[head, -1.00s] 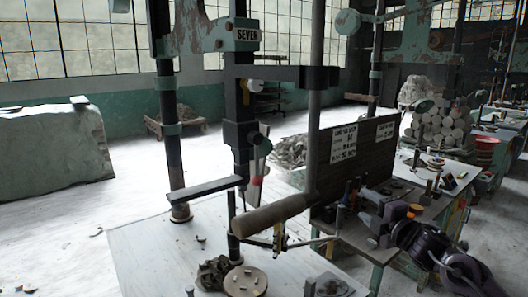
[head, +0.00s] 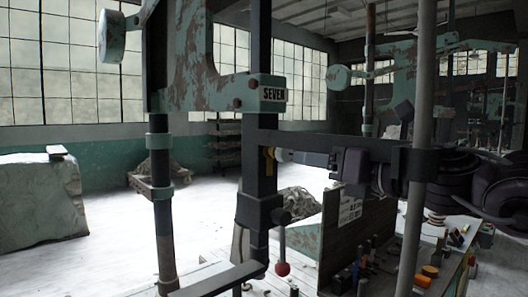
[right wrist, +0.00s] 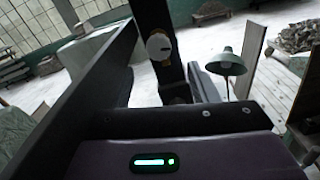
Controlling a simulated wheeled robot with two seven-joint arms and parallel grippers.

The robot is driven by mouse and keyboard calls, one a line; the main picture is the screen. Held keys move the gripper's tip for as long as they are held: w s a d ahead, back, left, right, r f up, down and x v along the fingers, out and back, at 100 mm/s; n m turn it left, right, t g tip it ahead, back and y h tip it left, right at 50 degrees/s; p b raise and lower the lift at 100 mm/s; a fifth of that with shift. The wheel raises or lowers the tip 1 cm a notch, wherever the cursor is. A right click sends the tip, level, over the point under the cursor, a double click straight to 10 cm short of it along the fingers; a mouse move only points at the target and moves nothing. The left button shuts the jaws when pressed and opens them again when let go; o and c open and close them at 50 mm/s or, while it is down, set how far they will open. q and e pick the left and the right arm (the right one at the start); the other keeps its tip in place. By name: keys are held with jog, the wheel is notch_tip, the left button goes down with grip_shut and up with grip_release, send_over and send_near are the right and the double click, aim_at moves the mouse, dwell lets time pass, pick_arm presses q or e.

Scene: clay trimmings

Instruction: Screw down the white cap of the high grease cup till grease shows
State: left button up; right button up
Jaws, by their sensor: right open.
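The high grease cup's white cap (head: 284,155) is a small pale round piece facing right. It sits on a yellow brass fitting (head: 269,156) on the dark upright post of press SEVEN. In the right wrist view the white cap (right wrist: 158,47) shows round, with a dark mark on its face. I cannot make out any grease around it. My right gripper (head: 335,163) is open and level with the cap, to its right and apart from it. In the wrist view the cap shows beyond the open jaws (right wrist: 168,85).
A dark horizontal bar (head: 320,140) runs just above my right gripper. A tool board and bench (head: 348,225) stand lower right.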

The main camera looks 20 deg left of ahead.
aim_at(288, 152)
jog(key=w+a+r+p, duration=0.1)
jog(key=a+p, duration=0.1)
jog(key=p, duration=0.1)
jog(key=shift+w+r, duration=0.1)
jog(key=shift+r, duration=0.1)
jog(key=x, duration=0.1)
jog(key=p+x, duration=0.1)
jog(key=x, duration=0.1)
jog(key=shift+f, duration=0.25)
jog(key=shift+w+a+f+p, duration=0.15)
jog(key=shift+w+a+p, duration=0.2)
jog(key=shift+a, duration=0.2)
jog(key=shift+d, duration=0.1)
jog(key=shift+s+d, duration=0.15)
jog(key=shift+d, duration=0.1)
jog(key=shift+c, duration=0.4)
jog(key=shift+a, duration=0.1)
jog(key=c, duration=0.9)
pick_arm(q)
jog(key=r, duration=0.1)
jog(key=d+r, duration=0.1)
jog(key=r, duration=0.1)
jog(key=d+r, duration=0.1)
jog(key=shift+s+r, duration=0.3)
jog(key=shift+r, duration=0.05)
